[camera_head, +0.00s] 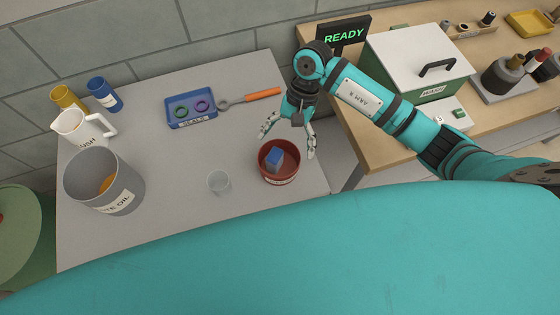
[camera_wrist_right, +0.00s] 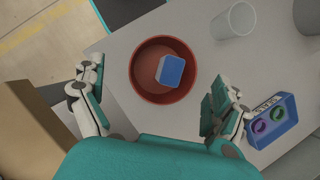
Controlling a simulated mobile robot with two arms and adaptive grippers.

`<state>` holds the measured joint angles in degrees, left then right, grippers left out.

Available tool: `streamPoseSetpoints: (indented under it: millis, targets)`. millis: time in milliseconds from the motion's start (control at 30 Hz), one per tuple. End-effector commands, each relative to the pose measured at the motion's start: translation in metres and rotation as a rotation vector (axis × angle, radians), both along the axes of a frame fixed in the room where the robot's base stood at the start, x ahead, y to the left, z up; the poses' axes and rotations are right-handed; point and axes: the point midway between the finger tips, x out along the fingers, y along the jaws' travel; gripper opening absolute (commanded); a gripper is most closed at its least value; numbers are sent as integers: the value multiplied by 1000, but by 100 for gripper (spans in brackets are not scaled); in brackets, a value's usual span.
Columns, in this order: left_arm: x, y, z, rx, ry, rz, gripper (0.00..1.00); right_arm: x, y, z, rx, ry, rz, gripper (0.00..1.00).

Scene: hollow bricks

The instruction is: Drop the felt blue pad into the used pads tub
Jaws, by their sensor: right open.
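The felt blue pad (camera_head: 275,158) is a small blue block with a paler side. It lies inside the red-brown tub (camera_head: 264,174) near the right front of the grey table, and it leans in there at a tilt. The wrist view shows the pad (camera_wrist_right: 170,71) inside the round tub (camera_wrist_right: 141,88) too. My right gripper (camera_head: 288,143) is open above and behind the tub, fingers pointing down. In the wrist view the fingers (camera_wrist_right: 160,103) are spread wide with nothing between them but the tub below. The tub's label is mostly unreadable. My left gripper is not in view.
A clear cup (camera_head: 219,181) stands left of the tub. A blue seals tray (camera_head: 191,112) and an orange-handled tool (camera_head: 262,95) lie behind. A grey oil bucket (camera_head: 103,183), white jug (camera_head: 80,135) and two cups are at left. A wash box (camera_head: 418,62) stands on the right bench.

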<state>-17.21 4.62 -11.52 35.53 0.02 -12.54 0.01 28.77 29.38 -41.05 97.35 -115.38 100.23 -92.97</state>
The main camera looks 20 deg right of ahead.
Motion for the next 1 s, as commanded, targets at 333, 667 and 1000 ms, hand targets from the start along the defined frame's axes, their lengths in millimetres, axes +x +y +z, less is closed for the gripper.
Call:
streamPoseSetpoints:
  millis: [333, 667, 1000]
  targets:
    - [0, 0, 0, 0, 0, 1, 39, 21, -22, 68, -1, -6, 0, 100]
    - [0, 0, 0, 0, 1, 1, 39, 28, -31, 95, 0, -1, 1, 100]
    - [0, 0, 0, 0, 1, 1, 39, 28, -31, 95, 0, -1, 1, 100]
